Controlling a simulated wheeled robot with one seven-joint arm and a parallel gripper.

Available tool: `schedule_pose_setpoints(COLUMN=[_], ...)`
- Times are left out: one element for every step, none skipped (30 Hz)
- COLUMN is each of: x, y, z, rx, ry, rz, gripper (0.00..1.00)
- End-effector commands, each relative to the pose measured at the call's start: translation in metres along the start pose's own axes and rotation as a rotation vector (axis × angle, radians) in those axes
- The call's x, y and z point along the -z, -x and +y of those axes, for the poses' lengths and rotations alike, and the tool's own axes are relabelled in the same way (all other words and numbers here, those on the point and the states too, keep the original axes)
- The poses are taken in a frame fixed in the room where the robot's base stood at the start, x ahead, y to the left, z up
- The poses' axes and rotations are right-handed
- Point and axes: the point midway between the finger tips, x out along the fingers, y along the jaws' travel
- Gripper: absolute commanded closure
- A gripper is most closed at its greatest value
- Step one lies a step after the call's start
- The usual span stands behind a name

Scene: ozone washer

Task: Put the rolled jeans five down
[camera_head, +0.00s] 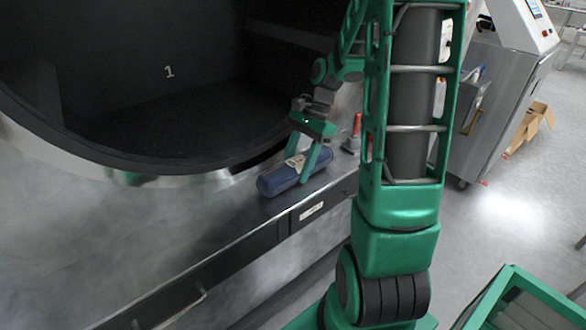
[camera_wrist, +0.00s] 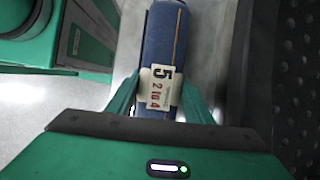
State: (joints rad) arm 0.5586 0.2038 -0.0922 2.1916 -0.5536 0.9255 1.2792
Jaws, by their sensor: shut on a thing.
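The rolled jeans five (camera_head: 278,180) are a dark blue roll lying lengthwise at the dark ledge in front of the washer opening. My gripper (camera_head: 306,170) reaches down over the roll with its green fingers on either side, shut on it. In the wrist view the roll (camera_wrist: 166,38) lies between the fingers (camera_wrist: 165,105) and carries a white tag with a large 5. I cannot tell whether the roll rests on the ledge or hangs just above it.
The washer's round dark opening (camera_head: 150,80), marked 1, is behind the ledge (camera_head: 215,235). A red-topped fitting (camera_head: 356,130) stands just right of the gripper. A green-framed bin (camera_head: 520,295) is at lower right, and a grey cabinet (camera_head: 490,100) at upper right. The ledge left of the roll is clear.

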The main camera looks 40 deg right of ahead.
Motion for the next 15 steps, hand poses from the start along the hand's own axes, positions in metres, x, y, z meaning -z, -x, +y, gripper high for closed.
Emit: schedule_pose_setpoints(x=[-0.001,-0.002,-0.003,-0.004,-0.005,-0.007,-0.009,-0.012,-0.014,-0.023,-0.03,-0.041,-0.048,-0.056,-0.066], y=[0.003,0.005,0.008,0.011,0.015,0.02,0.025,0.031,0.038,0.038,0.039,0.04,0.041,0.042,0.044], z=[-0.001,-0.001,-0.001,-0.001,-0.001,-0.001,-0.001,-0.001,-0.001,0.001,0.003,0.005,0.006,0.007,0.009], rx=[0.002,0.003,0.003,0.003,0.003,0.004,0.005,0.004,0.005,0.003,0.002,0.002,0.002,0.003,0.003], ry=[0.001,0.001,0.001,0.001,0.001,0.002,0.001,0.002,0.001,0.005,0.006,0.006,0.006,0.007,0.006], rz=[0.001,0.001,0.001,0.001,0.002,0.003,0.003,0.003,0.004,0.002,0.002,0.002,0.003,0.003,0.002], gripper=[0.91,0.91,0.91,0.91,0.91,0.91,0.91,0.91,0.91,0.91,0.91,0.91,0.91,0.91,0.91])
